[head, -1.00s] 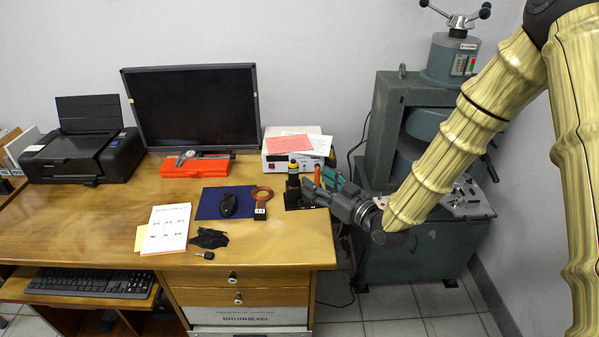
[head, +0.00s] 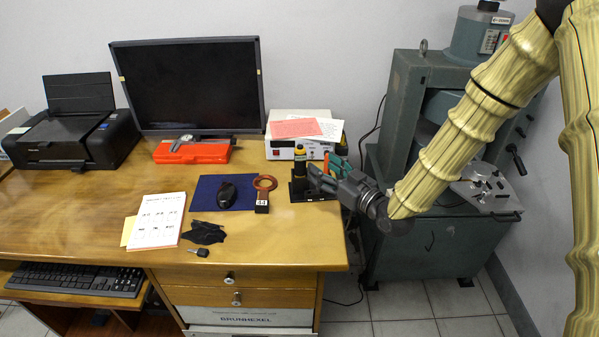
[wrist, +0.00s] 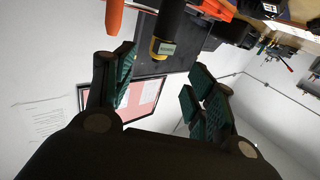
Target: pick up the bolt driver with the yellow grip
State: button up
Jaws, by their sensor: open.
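The bolt driver (head: 300,164) is dark with yellow bands near its top and stands upright in a black stand (head: 298,193) near the desk's right edge. My gripper (head: 322,169) is open just to its right, reaching in from the right. In the wrist view the driver (wrist: 170,24) shows as a dark cylinder with a yellow band and a small label, seen beyond the space between the two open teal-padded fingers (wrist: 163,66). It appears apart from both fingers. In the head view my gripper hides part of the stand's right side.
An orange-handled tool (wrist: 115,14) stands close beside the driver. A white instrument box (head: 284,149) with papers is behind. A copper-coloured ring (head: 264,183) and a mouse (head: 226,194) on a blue mat lie to the left. A grey-green machine (head: 415,130) stands right of the desk.

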aim_at(304, 162)
jog(key=shift+w+a+f+b, duration=0.2)
jog(key=shift+w+a+f, duration=0.25)
jog(key=shift+w+a, duration=0.8)
jog(key=shift+w+a+f+b, duration=0.15)
jog(key=shift+w+a+f, duration=0.35)
jog(key=shift+w+a, duration=0.8)
jog(key=shift+w+a+f+b, duration=0.2)
jog(key=shift+w+a+f, duration=0.45)
jog(key=shift+w, duration=1.05)
jog(key=shift+a+r, duration=0.15)
jog(key=shift+r, duration=0.05)
grip_shut()
